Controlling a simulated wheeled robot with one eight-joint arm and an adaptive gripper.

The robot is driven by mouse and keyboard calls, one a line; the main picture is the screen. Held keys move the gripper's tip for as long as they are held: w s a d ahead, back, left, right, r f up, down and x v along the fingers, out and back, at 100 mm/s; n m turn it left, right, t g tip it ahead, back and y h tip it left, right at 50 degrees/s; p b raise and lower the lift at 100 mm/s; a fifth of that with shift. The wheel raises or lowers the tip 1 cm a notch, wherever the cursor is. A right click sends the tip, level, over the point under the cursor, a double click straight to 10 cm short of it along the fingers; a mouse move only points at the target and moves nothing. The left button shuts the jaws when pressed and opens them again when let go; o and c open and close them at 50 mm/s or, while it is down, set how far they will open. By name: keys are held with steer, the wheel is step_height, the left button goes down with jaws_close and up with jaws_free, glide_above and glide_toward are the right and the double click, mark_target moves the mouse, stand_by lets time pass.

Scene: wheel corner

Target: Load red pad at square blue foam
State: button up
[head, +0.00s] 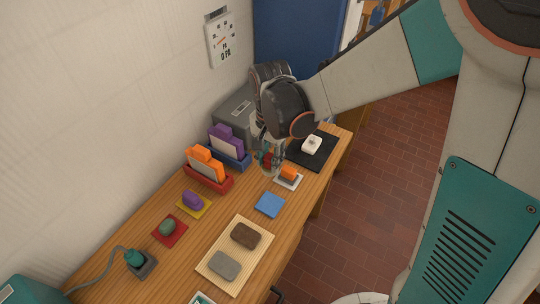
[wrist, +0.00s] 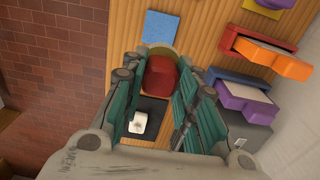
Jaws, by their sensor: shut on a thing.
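My gripper (head: 268,166) is shut on a red pad (wrist: 160,77), holding it between its teal fingers above the table. In the head view the fingers largely cover the red pad. The square blue foam (head: 270,204) lies flat and bare on the wooden table, nearer the camera than my gripper. It also shows in the wrist view (wrist: 160,27), beyond the fingertips and apart from the red pad.
An orange pad (head: 289,172) on a white square is close beside my gripper. A white pad (head: 312,145) sits on a black mat (head: 325,157). Red (head: 207,180) and blue holders line the wall. A ribbed tray (head: 222,253) bears brown and grey pads.

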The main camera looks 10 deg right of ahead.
step_height(320, 180, down, 18)
steer(key=b, duration=1.3)
steer(key=shift+f, duration=0.2)
steer(key=shift+f+b, duration=0.5)
steer(key=shift+f, duration=0.05)
stand_by(1.6)
steer(key=shift+r, duration=0.1)
step_height(320, 180, up, 7)
steer(key=p, duration=0.5)
stand_by(0.4)
stand_by(0.6)
